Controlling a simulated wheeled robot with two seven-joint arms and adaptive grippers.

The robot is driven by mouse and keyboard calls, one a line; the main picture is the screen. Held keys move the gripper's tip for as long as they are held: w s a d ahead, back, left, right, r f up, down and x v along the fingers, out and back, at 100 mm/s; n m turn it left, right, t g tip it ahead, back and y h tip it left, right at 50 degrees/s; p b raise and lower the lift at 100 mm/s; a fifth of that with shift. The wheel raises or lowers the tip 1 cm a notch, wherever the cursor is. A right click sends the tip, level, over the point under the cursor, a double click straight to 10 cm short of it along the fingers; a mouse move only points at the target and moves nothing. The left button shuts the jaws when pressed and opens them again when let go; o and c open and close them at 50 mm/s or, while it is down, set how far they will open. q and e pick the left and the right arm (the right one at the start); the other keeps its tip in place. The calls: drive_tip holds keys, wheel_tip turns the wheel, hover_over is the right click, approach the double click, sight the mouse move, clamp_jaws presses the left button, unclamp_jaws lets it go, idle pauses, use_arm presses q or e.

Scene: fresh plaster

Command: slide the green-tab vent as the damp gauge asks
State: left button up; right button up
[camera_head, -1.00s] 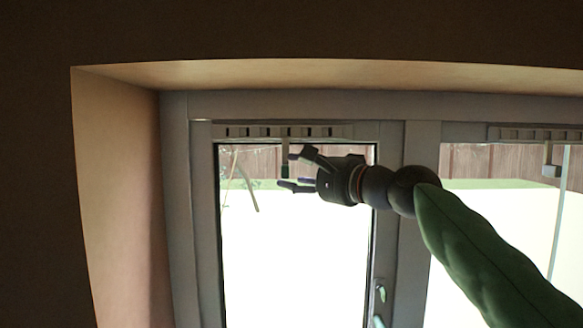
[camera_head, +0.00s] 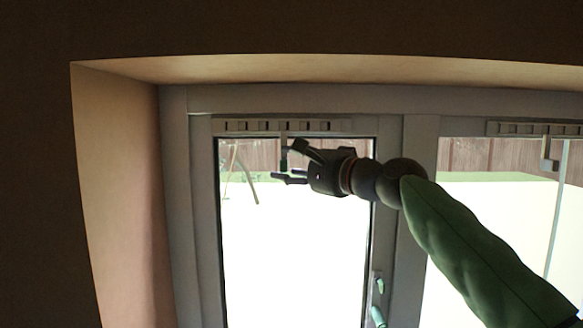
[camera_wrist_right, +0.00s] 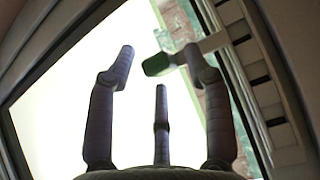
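The vent (camera_head: 240,126) is a slotted strip along the top of the left window pane. A pale stem hangs from it and ends in a green tab (camera_head: 284,161), which shows larger in the right wrist view (camera_wrist_right: 157,64). My right gripper (camera_head: 284,161) reaches in from the right with its fingers spread on either side of the tab. It is open; in the right wrist view the tab is near the fingertips, and I cannot tell whether a finger touches it. My left gripper is not in view. No damp gauge is visible.
A second vent (camera_head: 510,128) with a pale hanging tab (camera_head: 548,165) is above the right pane. A window handle (camera_head: 379,285) is low on the middle frame. The deep wall recess (camera_head: 120,190) bounds the window at left and above.

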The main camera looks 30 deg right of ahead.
drive_tip(key=v, duration=1.2)
drive_tip(key=shift+d, duration=0.1)
drive_tip(key=w+f+m+t+h+b, duration=0.45)
drive_tip(key=w+m+h, duration=0.25)
drive_tip(key=w+m, duration=0.4)
drive_tip(key=s+a+f+m+t+h+b, duration=0.1)
drive_tip(key=s+a+f+m+h, duration=0.1)
drive_tip(key=a+m+h, duration=0.35)
drive_tip(key=s+a+f+m+h+b, duration=0.25)
drive_tip(key=m+h, duration=0.35)
drive_tip(key=m, duration=0.4)
drive_tip(key=shift+y, duration=0.25)
drive_tip(key=shift+a+p+x, duration=0.1)
drive_tip(key=shift+p+x, duration=1.55)
drive_tip(key=shift+x, duration=0.95)
drive_tip(key=shift+a+p+x, duration=0.15)
drive_tip(key=shift+p+x, duration=1.5)
drive_tip(key=shift+x, duration=0.95)
